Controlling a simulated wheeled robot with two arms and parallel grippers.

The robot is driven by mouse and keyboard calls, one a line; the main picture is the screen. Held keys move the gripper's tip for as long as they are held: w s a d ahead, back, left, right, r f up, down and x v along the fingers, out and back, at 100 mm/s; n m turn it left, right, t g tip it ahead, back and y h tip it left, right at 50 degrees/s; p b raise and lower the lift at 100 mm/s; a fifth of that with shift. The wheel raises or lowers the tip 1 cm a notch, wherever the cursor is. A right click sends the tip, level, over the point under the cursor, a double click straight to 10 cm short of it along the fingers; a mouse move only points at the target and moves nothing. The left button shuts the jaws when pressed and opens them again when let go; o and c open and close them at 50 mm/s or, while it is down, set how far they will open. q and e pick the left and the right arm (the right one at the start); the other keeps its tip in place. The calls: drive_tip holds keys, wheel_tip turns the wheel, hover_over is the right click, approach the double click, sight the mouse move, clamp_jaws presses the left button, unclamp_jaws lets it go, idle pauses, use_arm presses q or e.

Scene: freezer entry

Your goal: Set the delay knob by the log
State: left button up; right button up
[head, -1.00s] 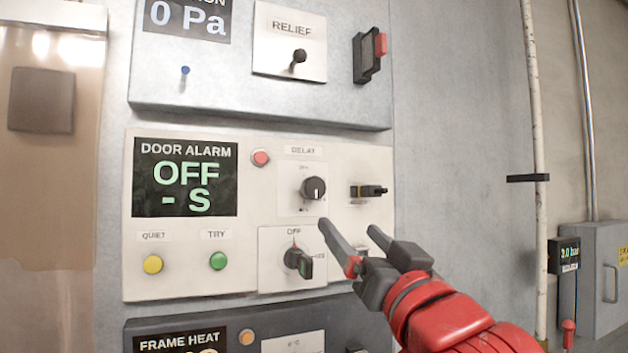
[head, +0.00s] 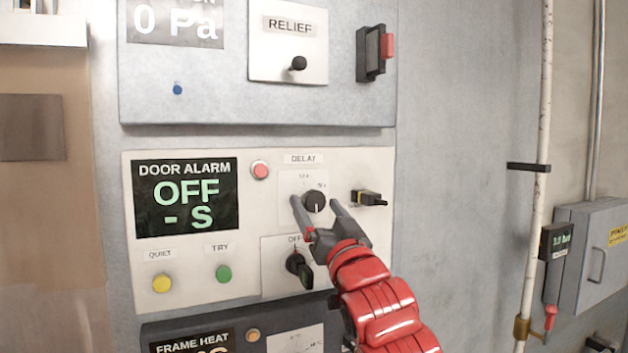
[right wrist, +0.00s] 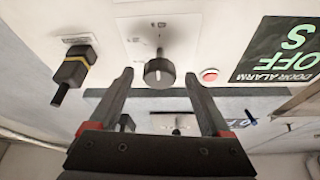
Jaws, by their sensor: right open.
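The delay knob (head: 314,201) is a round black knob with a pale pointer line, under the DELAY label (head: 304,158) on the white door alarm panel. It also shows in the right wrist view (right wrist: 159,72). My right gripper (head: 314,203) is open and empty. Its fingers point at the panel with the knob lying between them in the head view; in the right wrist view the knob is just beyond the fingertips (right wrist: 160,80), apparently untouched. The door alarm display (head: 185,195) reads OFF and - S. My left gripper and the log are not in view.
A black OFF selector (head: 299,268) sits just below the delay knob, close to my right gripper. A black and yellow switch (head: 369,198) sticks out at the right. A red button (head: 260,170), yellow button (head: 162,284) and green button (head: 224,273) are further left.

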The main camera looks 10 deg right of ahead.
drive_tip(key=shift+p+x, duration=0.4)
drive_tip(key=shift+x, duration=0.85)
